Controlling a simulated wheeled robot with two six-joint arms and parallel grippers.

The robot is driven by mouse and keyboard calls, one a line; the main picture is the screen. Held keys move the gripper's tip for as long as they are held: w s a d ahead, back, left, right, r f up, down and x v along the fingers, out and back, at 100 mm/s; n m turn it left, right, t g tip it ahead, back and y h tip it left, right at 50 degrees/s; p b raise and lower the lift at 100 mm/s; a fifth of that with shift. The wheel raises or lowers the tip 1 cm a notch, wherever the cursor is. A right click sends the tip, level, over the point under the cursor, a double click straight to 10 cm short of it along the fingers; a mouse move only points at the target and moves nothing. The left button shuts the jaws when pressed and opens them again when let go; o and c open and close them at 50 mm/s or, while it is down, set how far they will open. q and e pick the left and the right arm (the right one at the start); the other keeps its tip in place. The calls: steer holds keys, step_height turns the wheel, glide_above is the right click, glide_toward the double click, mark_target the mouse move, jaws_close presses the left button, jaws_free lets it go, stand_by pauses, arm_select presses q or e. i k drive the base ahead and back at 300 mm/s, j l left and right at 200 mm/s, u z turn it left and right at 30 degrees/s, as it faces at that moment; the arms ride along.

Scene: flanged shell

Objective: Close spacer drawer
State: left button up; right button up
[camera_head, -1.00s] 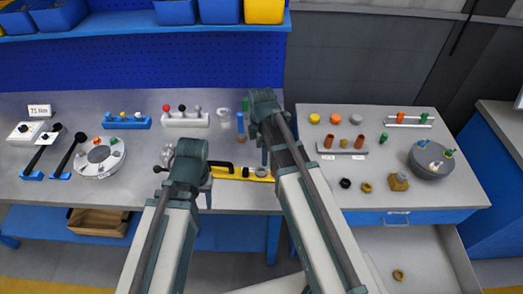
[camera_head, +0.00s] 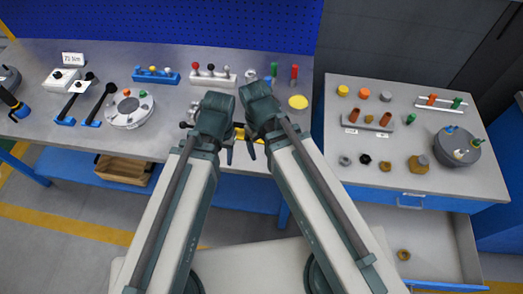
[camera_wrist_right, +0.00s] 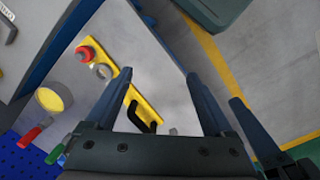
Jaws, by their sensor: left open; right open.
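The open drawer (camera_head: 428,226) extends from under the right-hand bench in the head view. Its grey interior shows a single brass-coloured ring (camera_head: 403,254), and its blue front edge is low in the picture. My left gripper (camera_head: 211,150) and right gripper (camera_head: 258,148) are side by side over the front of the long bench, well left of the drawer. My arms hide part of that bench. In the right wrist view my right gripper (camera_wrist_right: 163,97) has its fingers spread with nothing held. The drawer is not recognisable there.
A closed upper drawer with a handle (camera_head: 410,204) sits under the right bench top. A yellow fixture (camera_wrist_right: 122,88) with a black handle lies below my right gripper. A grey round holder (camera_head: 456,147) stands on the right bench. Floor shows at lower left.

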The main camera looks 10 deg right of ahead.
mark_target(440, 246)
steer(key=k+j, duration=0.1)
steer(key=k, duration=0.4)
steer(key=z, duration=2.55)
steer(key=k+l+u, duration=0.2)
steer(key=i+l, duration=0.05)
